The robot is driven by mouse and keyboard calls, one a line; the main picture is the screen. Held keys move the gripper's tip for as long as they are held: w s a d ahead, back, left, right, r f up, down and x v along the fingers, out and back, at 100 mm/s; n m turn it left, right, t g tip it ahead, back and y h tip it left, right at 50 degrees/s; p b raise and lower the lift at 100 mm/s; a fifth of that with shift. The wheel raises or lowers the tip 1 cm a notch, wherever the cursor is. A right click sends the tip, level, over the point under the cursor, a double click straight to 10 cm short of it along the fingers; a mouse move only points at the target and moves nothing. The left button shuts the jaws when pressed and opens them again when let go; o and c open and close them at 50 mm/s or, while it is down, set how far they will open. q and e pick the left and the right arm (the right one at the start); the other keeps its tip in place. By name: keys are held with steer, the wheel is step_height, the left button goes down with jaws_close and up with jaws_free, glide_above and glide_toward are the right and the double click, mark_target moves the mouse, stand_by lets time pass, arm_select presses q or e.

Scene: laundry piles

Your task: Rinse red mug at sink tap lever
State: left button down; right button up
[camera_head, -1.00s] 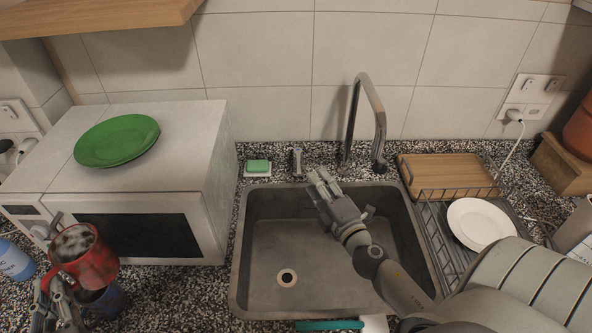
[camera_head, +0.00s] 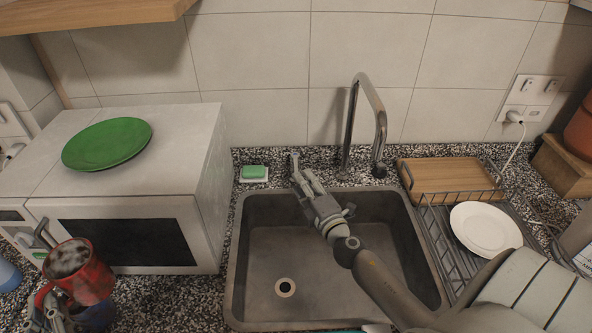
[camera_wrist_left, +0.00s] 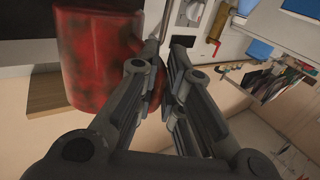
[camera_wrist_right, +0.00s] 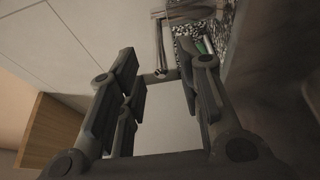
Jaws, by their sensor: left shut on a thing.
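The red mug (camera_head: 92,283) is at the lower left in front of the microwave, dark inside. It also fills the upper left of the left wrist view (camera_wrist_left: 90,65). My left gripper (camera_head: 52,312) is shut on the mug at its handle side. The sink (camera_head: 345,292) is empty, with a drain at lower left. The tap (camera_head: 378,110) rises behind it. The small tap lever (camera_head: 294,160) stands at the sink's back edge. My right gripper (camera_head: 303,180) is over the sink's back rim, its fingertips close to the lever. Its fingers are apart in the right wrist view (camera_wrist_right: 162,75); contact is unclear.
A blue mug (camera_head: 98,316) is partly hidden below the red mug. The microwave (camera_head: 205,235) with a green plate (camera_head: 107,144) blocks the back left. A green sponge (camera_head: 254,171) lies left of the lever. A dish rack (camera_head: 440,225) with a white plate (camera_head: 485,228) stands right.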

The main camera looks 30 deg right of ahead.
mark_target(296, 171)
steer(key=shift+w+d, duration=0.2)
steer(key=shift+w, duration=1.15)
steer(key=shift+w+d, duration=0.2)
steer(key=shift+w, duration=1.15)
jaws_close()
